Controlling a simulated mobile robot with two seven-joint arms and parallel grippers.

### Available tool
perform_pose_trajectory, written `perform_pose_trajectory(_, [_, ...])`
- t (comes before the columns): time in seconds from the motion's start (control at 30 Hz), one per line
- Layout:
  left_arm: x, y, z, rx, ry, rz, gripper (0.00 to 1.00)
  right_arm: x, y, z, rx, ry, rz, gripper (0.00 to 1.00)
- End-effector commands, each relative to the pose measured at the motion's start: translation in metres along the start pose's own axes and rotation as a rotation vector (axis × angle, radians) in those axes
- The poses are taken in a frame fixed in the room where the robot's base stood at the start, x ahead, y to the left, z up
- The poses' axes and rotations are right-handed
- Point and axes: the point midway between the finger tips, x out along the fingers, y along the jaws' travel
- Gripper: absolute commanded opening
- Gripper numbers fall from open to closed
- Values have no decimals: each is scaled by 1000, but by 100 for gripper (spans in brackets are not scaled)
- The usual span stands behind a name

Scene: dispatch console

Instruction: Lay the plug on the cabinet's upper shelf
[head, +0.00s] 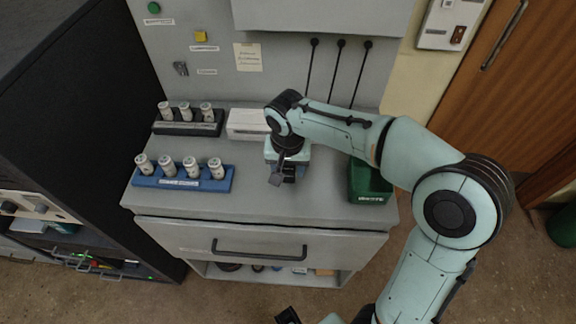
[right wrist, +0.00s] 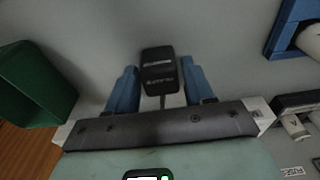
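The plug (right wrist: 158,68) is a small dark block with a pale label, seen in the right wrist view over the grey worktop, with a thin stem towards my palm. My right gripper (right wrist: 160,75) points down at the worktop, its two blue fingers on either side of the plug. Narrow gaps show between fingers and plug. In the head view my right gripper (head: 288,174) is over the middle of the worktop, and the plug is hard to make out there. I cannot tell which surface is the cabinet's upper shelf.
A blue rack (head: 183,183) and a black rack (head: 187,128) with white cylinders stand left on the worktop (head: 255,205). A white box (head: 247,122) is behind my gripper, a green bin (head: 369,183) to its right. A drawer front (head: 260,238) sits above an open compartment holding small items.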

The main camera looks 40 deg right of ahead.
Motion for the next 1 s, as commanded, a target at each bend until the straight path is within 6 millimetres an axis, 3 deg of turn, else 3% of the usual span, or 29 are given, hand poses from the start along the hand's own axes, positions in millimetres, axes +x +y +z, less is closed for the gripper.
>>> perform_pose_trajectory(0.33, [-1, 0, 0, 0, 1, 0, 0, -1, 0, 0, 0, 0, 0, 70])
perform_pose_trajectory(0.47, [-5, 2, -1, 1, 2, 1, 0, -11, 0, -1, 0, 1, -1, 70])
perform_pose_trajectory(0.8, [-17, 7, -3, 3, 8, 3, 0, -82, -1, -2, 0, 4, -3, 70])
perform_pose_trajectory(1.0, [-23, 10, -5, 4, 10, 4, 0, -114, -1, -1, 0, 2, -2, 70])
